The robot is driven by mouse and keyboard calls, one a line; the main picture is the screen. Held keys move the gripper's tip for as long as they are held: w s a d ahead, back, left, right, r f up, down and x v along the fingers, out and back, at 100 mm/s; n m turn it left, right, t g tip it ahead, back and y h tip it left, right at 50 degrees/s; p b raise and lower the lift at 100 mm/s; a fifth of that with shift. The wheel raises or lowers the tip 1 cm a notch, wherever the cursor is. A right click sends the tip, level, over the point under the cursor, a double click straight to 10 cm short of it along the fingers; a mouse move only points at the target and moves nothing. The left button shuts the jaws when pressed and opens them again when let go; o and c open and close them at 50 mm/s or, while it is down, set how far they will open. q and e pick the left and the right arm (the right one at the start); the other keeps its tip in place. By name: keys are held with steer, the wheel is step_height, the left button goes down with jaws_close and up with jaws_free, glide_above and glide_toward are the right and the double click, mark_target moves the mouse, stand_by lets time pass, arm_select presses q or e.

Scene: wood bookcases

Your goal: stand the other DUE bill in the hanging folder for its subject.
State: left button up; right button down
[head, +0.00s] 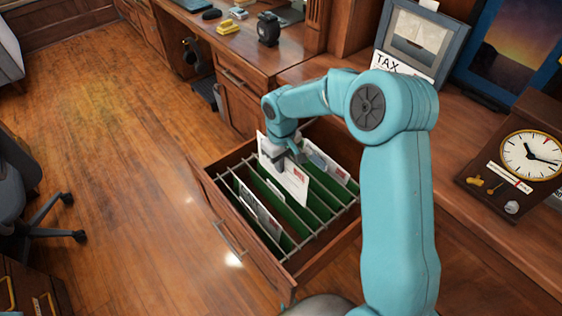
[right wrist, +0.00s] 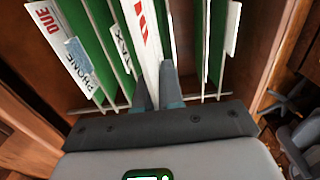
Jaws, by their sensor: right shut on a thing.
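My right gripper (head: 287,153) is shut on a white bill (head: 285,180) with red print, over the open drawer (head: 215,205). The same bill (right wrist: 150,42) shows edge-on between the fingers (right wrist: 158,95) in the right wrist view. Its lower edge is down among the green hanging folders (head: 265,188); I cannot tell which folder it is in. A TAX tab (right wrist: 121,45) is just left of it. Further left are a PHONE tab (right wrist: 79,57) and a paper marked DUE in red (right wrist: 46,18). My left gripper is not in view.
Metal rails cross the drawer. More papers stand at its left side (head: 258,212) and far right side (head: 328,165). A TAX paper (head: 400,67), picture frame (head: 418,38) and clock (head: 525,155) are on the right-hand wooden top.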

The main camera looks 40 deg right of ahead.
mark_target(281, 182)
steer(key=shift+f+b, duration=3.25)
steer(key=shift+f, duration=1.3)
steer(key=c, duration=1.2)
jaws_free()
step_height(281, 182, up, 16)
steer(key=p, duration=0.3)
steer(key=shift+r, duration=0.2)
